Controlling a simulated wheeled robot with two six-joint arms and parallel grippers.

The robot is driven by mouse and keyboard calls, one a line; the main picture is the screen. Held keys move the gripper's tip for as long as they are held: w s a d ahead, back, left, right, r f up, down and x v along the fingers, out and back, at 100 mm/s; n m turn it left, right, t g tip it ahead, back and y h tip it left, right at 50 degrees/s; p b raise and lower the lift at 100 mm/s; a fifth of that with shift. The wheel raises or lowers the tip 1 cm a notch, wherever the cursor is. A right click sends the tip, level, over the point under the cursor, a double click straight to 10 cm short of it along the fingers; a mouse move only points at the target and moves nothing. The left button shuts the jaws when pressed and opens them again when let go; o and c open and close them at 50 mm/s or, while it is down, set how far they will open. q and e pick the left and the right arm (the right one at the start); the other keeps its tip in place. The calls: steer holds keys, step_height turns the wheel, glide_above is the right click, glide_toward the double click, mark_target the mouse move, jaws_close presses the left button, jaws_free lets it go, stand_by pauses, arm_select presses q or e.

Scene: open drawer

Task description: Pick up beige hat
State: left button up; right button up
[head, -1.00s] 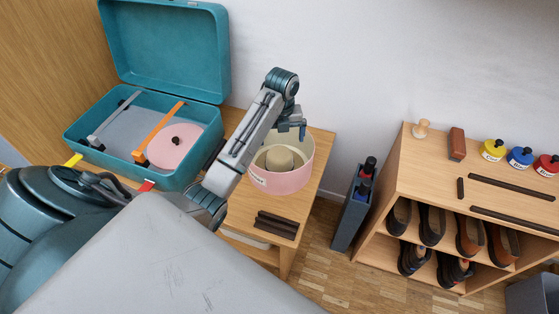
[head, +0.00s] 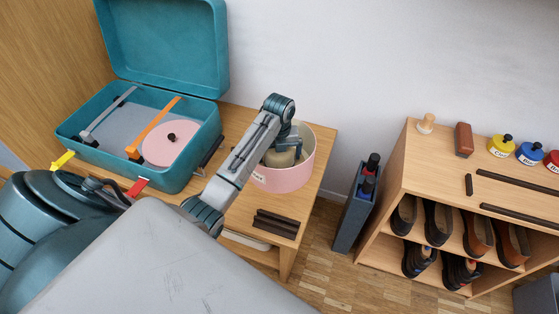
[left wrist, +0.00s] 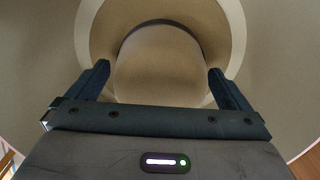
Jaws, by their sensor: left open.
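The beige hat (head: 281,158) lies inside a round pink box (head: 290,179) with a cream inner wall on the wooden table. In the left wrist view the hat (left wrist: 160,62) shows its rounded crown with a dark band and a pale brim around it. My left gripper (head: 292,150) reaches down into the box over the hat. In the left wrist view its two fingers (left wrist: 158,88) are apart, one on each side of the crown. I cannot tell whether they touch it. My right gripper is in no view.
An open teal suitcase (head: 185,181) stands left of the box, holding a pink disc lid (head: 170,145). Dark bars (head: 276,224) lie at the table's front edge. A wooden shoe shelf (head: 427,160) and a dark bottle holder (head: 351,215) stand to the right.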

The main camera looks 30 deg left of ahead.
arm_select(q)
steer(key=shift+f, duration=0.85)
steer(key=shift+c, duration=0.4)
steer(key=c, duration=0.8)
steer(key=shift+r, duration=0.1)
steer(key=shift+c, duration=0.2)
